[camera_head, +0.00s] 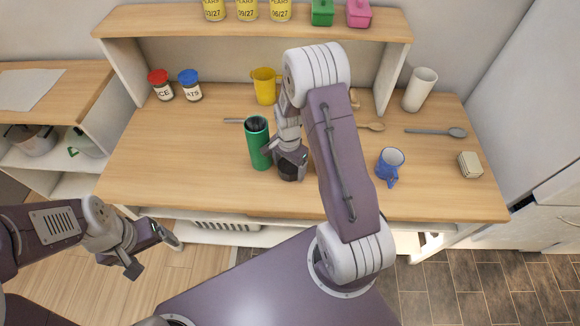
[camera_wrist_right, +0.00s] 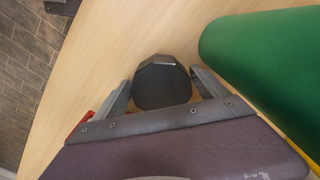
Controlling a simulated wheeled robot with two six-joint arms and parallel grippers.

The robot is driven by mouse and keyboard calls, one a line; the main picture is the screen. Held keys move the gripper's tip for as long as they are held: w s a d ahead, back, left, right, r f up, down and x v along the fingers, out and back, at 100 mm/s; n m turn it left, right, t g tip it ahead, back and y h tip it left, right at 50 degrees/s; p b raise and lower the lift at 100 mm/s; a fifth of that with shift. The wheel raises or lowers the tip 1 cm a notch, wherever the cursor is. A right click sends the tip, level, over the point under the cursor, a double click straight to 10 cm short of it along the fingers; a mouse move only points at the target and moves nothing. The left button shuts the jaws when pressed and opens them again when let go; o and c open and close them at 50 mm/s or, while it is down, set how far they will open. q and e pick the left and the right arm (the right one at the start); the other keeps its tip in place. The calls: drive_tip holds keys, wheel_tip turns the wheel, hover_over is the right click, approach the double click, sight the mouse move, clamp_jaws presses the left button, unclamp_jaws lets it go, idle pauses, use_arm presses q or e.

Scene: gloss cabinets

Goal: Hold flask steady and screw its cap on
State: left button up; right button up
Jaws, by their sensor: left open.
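The green flask (camera_head: 258,146) stands upright on the wooden counter, its dark top facing up. In the right wrist view the flask (camera_wrist_right: 265,70) fills the right side, apart from my right gripper. The black cap (camera_head: 291,174) is low over the counter, just right of the flask. My right gripper (camera_wrist_right: 162,75) has a finger on each side of the cap (camera_wrist_right: 162,88); whether they press on it is not clear. My left gripper (camera_head: 154,254) is open and empty, left of and below the counter's front edge, away from the flask.
A yellow mug (camera_head: 264,86) and two jars, one with a red lid (camera_head: 161,86) and one with a blue lid (camera_head: 190,86), stand behind the flask. A blue mug (camera_head: 389,165), a white cup (camera_head: 420,90) and a spoon (camera_head: 437,132) are to the right. The counter's left front is clear.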

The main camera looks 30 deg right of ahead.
drive_tip(key=c, duration=1.2)
use_arm(q)
wheel_tip(320, 180, up, 3)
drive_tip(key=p, duration=0.3)
drive_tip(key=shift+r, duration=0.2)
use_arm(e)
drive_tip(key=shift+o, duration=0.2)
wheel_tip(320, 180, up, 28)
use_arm(q)
drive_tip(key=shift+o, duration=0.5)
